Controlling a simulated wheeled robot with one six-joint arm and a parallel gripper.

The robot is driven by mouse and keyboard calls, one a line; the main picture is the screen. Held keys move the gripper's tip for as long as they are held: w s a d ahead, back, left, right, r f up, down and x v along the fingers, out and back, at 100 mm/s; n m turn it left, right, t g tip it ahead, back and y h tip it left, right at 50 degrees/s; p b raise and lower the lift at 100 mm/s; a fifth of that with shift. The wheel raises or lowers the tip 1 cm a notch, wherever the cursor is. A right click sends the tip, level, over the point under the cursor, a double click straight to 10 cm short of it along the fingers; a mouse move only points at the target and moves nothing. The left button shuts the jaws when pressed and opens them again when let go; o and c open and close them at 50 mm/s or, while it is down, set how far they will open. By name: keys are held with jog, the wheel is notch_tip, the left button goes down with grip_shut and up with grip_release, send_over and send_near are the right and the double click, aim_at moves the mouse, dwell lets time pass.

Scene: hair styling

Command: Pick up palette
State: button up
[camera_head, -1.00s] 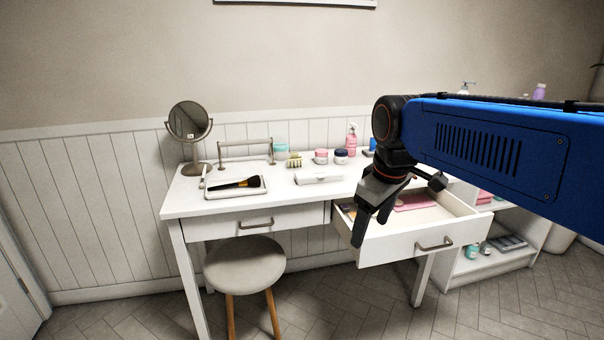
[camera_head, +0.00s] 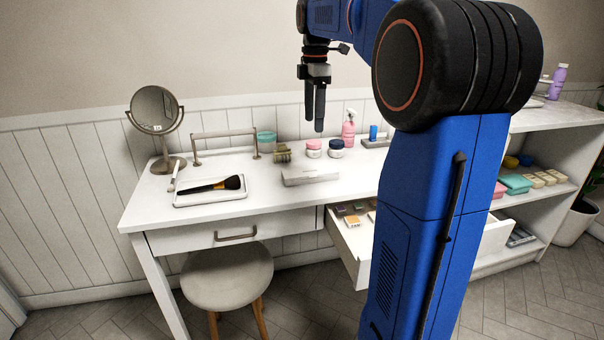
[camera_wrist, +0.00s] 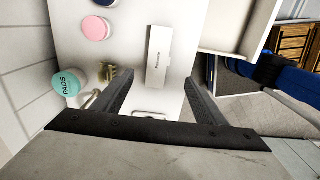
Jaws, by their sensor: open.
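A slim white case with small lettering, which looks like the palette (camera_head: 310,176), lies flat on the white vanity table. It also shows in the wrist view, where the palette (camera_wrist: 158,57) lies ahead of and between the two fingers. My gripper (camera_head: 314,115) points down above the back of the table, apart from the palette and higher than it. In the wrist view my gripper (camera_wrist: 157,88) has its fingers spread with nothing between them.
A pink jar (camera_head: 314,148), a dark jar (camera_head: 336,149) and a pink bottle (camera_head: 348,128) stand behind the palette. A tray (camera_head: 211,194) with a brush and a round mirror (camera_head: 154,110) are at left. The open drawer (camera_head: 338,236) juts out at front right, partly hidden by my arm.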

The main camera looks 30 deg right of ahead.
send_over(310, 171)
jog(key=f, duration=1.2)
jog(key=shift+s+d, duration=0.25)
jog(key=shift+w+a+f, duration=0.1)
jog(key=shift+w+f, duration=0.05)
jog(key=shift+f, duration=1.2)
jog(key=shift+w+a+f, duration=0.1)
jog(key=shift+w+f, duration=0.05)
jog(key=shift+f, duration=1.15)
jog(key=shift+c, duration=0.6)
jog(key=c, duration=1.1)
